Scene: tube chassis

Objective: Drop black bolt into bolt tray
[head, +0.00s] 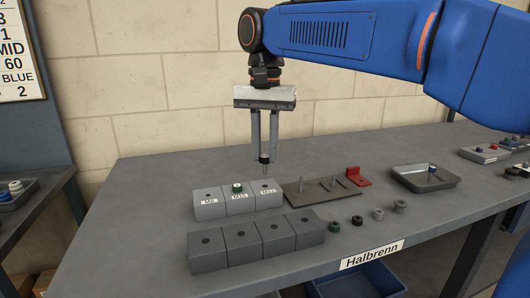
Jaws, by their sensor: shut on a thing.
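My gripper (265,153) points straight down and is shut on a black bolt (265,159). The bolt hangs upright, its shank below the fingertips, above or behind the row of labelled grey blocks; the exact height is hard to tell. A shallow dark grey tray (446,184), which looks like the bolt tray, stands to the right on the table, well apart from my gripper. A small blue and white piece (432,169) lies in it.
Labelled grey blocks (239,206) hold a green-topped piece (237,187). Unlabelled holed blocks (242,240) stand in front. A dark plate with upright pegs (310,197) and a red bracket (358,176) lie between blocks and tray. Several nuts or collars (357,220) sit near the front edge.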

